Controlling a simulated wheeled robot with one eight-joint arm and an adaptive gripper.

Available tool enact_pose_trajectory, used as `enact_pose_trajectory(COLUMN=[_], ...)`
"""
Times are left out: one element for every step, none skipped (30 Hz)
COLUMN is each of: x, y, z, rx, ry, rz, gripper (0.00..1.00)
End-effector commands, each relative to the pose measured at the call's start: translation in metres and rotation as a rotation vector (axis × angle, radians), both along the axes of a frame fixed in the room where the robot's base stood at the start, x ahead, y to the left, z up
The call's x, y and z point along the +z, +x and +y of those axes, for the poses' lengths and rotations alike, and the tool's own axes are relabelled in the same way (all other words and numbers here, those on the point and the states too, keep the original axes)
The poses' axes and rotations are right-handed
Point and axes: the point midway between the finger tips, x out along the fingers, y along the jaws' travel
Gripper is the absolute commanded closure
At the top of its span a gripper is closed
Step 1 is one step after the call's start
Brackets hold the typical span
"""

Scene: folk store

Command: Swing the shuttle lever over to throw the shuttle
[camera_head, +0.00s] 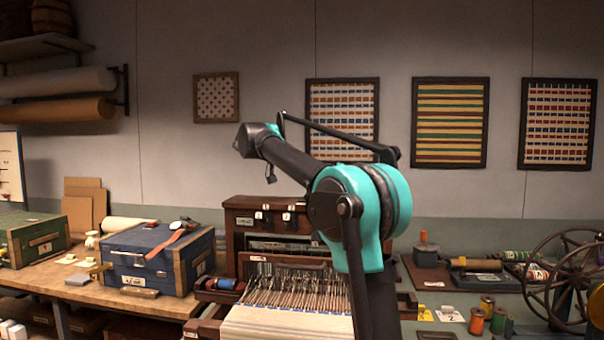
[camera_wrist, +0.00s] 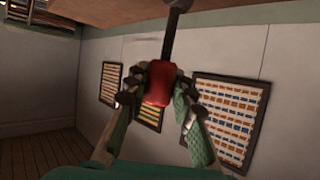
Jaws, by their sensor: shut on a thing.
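The wrist view shows a red knob (camera_wrist: 158,83) at the end of a dark rod (camera_wrist: 171,40), which looks like the shuttle lever. My gripper (camera_wrist: 160,88) has its fingers on either side of the knob and is shut on it. The rod runs from the knob to the top edge of that view. In the head view the wooden loom (camera_head: 268,216) stands on the bench, with many threads and pale cloth (camera_head: 275,322) at its front. My arm crosses in front of its right part. I cannot make out the lever or my fingertips there.
A blue case (camera_head: 140,262) stands left of the loom and a green case (camera_head: 38,238) further left. To the right are thread spools (camera_head: 476,320), a dark board (camera_head: 430,279) with tools, and a spoked wheel (camera_head: 560,275). Framed textiles (camera_head: 450,122) hang on the back wall.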

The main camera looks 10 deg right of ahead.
Motion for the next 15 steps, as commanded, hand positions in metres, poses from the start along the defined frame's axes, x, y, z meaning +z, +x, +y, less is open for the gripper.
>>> enact_pose_trajectory(x=[0.001, 0.001, 0.000, 0.000, -0.001, -0.001, -0.002, -0.003, -0.004, -0.004, -0.005, -0.006, -0.006, -0.007, -0.008], y=[-0.002, -0.003, -0.004, -0.004, -0.005, -0.006, -0.007, -0.007, -0.008, -0.009, -0.009, -0.010, -0.010, -0.010, -0.011], z=[-0.006, -0.008, -0.011, -0.013, -0.016, -0.018, -0.020, -0.022, -0.024, -0.026, -0.027, -0.029, -0.031, -0.032, -0.033], rx=[-0.002, -0.001, -0.002, -0.002, -0.001, -0.001, -0.002, -0.002, -0.001, -0.001, 0.000, -0.002, -0.001, 0.000, 0.000], ry=[0.043, 0.068, 0.102, 0.128, 0.151, 0.183, 0.206, 0.227, 0.254, 0.274, 0.294, 0.317, 0.333, 0.348, 0.366], rz=[-0.014, -0.023, -0.033, -0.042, -0.050, -0.060, -0.067, -0.075, -0.083, -0.090, -0.096, -0.104, -0.110, -0.115, -0.120], gripper=[1.00, 1.00, 1.00, 1.00, 1.00, 1.00, 1.00, 1.00, 1.00, 1.00, 1.00, 1.00, 1.00, 1.00, 1.00])
